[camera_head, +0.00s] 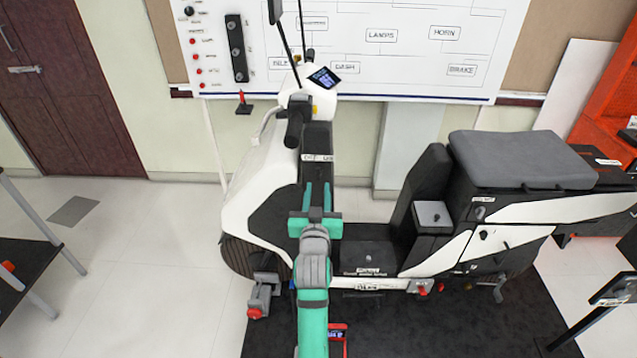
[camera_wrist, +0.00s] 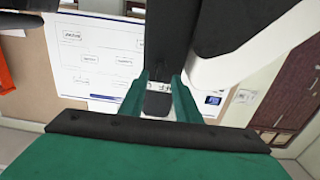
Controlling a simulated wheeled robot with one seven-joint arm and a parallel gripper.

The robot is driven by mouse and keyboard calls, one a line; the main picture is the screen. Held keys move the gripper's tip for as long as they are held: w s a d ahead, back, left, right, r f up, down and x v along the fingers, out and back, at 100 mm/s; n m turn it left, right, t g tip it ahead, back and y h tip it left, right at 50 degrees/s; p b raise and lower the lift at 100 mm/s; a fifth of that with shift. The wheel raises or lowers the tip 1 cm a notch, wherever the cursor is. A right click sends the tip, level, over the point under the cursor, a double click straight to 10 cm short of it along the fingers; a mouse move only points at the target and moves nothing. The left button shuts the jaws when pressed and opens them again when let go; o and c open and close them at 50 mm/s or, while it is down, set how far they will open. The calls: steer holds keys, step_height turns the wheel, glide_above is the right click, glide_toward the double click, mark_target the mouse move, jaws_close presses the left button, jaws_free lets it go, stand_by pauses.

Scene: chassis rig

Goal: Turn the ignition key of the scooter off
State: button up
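The white and black scooter (camera_head: 262,165) stands side-on on a dark mat, with its handlebar and lit dash display (camera_head: 324,77) at the upper middle. A small pale label (camera_head: 318,157) is on the dark inner panel below the handlebar; it also shows in the wrist view (camera_wrist: 160,87). I cannot make out the ignition key in either view. My gripper (camera_head: 318,186), with green fingers, is in front of the dark inner panel. In the wrist view its fingers (camera_wrist: 160,92) are apart, with the panel's label and dark lower part seen between them. Contact cannot be told.
A wiring board (camera_head: 412,62) hangs on the wall behind. The scooter's grey seat (camera_head: 520,158) is to the right. A dark table (camera_head: 30,260) stands at the left and an orange rack (camera_head: 607,105) at the right. The white floor at left is mostly clear.

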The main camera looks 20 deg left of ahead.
steer(key=shift+v, duration=2.45)
steer(key=s+d+f+m+g+h, duration=0.1)
steer(key=s+d+f, duration=0.5)
steer(key=s+f, duration=0.4)
steer(key=s+d+f+m+h, duration=0.1)
steer(key=s+d+f, duration=0.65)
steer(key=s, duration=0.45)
steer(key=s+d+h, duration=0.1)
steer(key=s+d, duration=0.2)
steer(key=s, duration=0.9)
steer(key=s+d+r+m+g+h, duration=0.1)
steer(key=s+d+h, duration=0.1)
steer(key=s, duration=1.1)
steer(key=shift+s+d+r, duration=0.2)
steer(key=shift+d+r, duration=0.1)
steer(key=shift+d, duration=0.6)
steer(key=shift+d+m, duration=0.1)
steer(key=shift+m, duration=0.2)
